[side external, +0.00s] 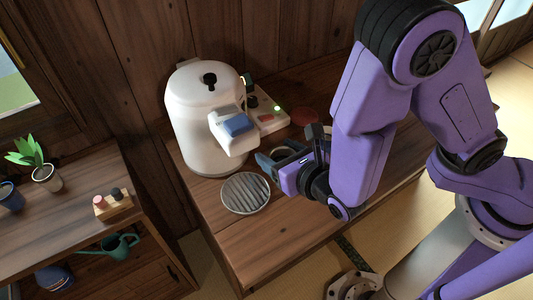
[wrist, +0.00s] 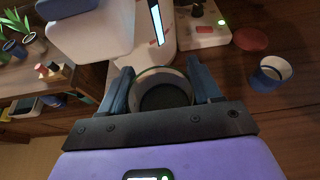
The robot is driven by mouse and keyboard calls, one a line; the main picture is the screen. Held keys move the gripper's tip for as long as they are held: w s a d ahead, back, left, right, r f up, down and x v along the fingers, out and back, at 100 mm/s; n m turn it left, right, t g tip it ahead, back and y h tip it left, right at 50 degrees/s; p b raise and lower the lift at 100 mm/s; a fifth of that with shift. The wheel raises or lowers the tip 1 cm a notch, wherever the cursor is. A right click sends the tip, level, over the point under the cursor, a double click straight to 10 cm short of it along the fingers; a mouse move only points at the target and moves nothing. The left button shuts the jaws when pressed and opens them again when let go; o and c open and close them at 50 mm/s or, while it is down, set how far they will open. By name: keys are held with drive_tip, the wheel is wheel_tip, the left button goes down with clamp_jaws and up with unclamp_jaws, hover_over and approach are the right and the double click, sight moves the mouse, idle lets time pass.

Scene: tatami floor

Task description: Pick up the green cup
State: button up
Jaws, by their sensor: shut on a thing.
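The green cup (wrist: 163,73) is between the two fingers of my gripper in the wrist view. I see its round, pale greenish rim and dark inside from above. My gripper (wrist: 164,88) is shut on it, with one blue finger on each side. In the side view my gripper (side external: 278,157) is low over the wooden bench, to the right of the white dispenser. There the cup is hidden or cannot be made out behind the fingers. Whether the cup touches the bench is not clear.
The white dispenser (side external: 200,105) with a round grated drip tray (side external: 245,193) stands close by on the bench (side external: 250,245). A control box (side external: 265,117) and a red disc (side external: 305,116) are behind. A blue cup (wrist: 270,74) stands to the right. A plant shelf (side external: 75,200) is at left.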

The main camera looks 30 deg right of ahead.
sight(293, 150)
drive_tip(key=shift+s+d+r, duration=0.25)
drive_tip(key=shift+s, duration=0.05)
drive_tip(key=shift+s+d+r, duration=0.1)
drive_tip(key=shift+s+d+r, duration=0.3)
drive_tip(key=shift+s+d, duration=0.2)
drive_tip(key=shift+s, duration=0.1)
drive_tip(key=shift+s+d+r, duration=0.3)
drive_tip(key=shift+s+d, duration=0.15)
drive_tip(key=shift+s, duration=0.15)
drive_tip(key=shift+s+d+r, duration=0.1)
drive_tip(key=shift+d, duration=0.15)
